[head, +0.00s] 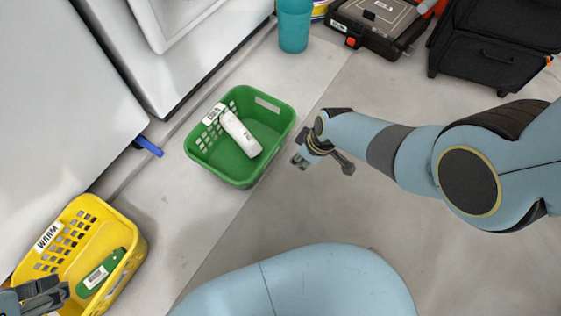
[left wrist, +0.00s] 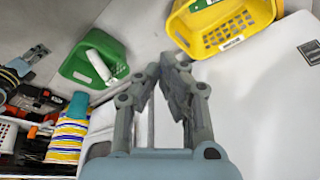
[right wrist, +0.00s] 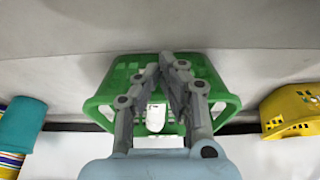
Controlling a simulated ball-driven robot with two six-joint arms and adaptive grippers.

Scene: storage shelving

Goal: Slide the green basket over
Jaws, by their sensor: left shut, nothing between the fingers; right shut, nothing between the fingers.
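The green basket (head: 275,152) stands on the grey floor near the centre of the head view, with a white bottle (head: 240,134) lying in it. The basket also shows in the left wrist view (left wrist: 76,71) and straight ahead in the right wrist view (right wrist: 99,100). My right gripper (head: 322,164) is shut and empty, to the right of the basket and apart from it in the head view. My left gripper (head: 62,290) is shut and empty, at the lower left by the yellow basket.
The yellow basket (head: 133,236), labelled WARM, stands at the lower left and holds a green item (head: 101,272). White cabinets rise along the left. A teal cup (head: 293,26), a toolbox (head: 372,25) and a black suitcase (head: 487,48) stand at the back.

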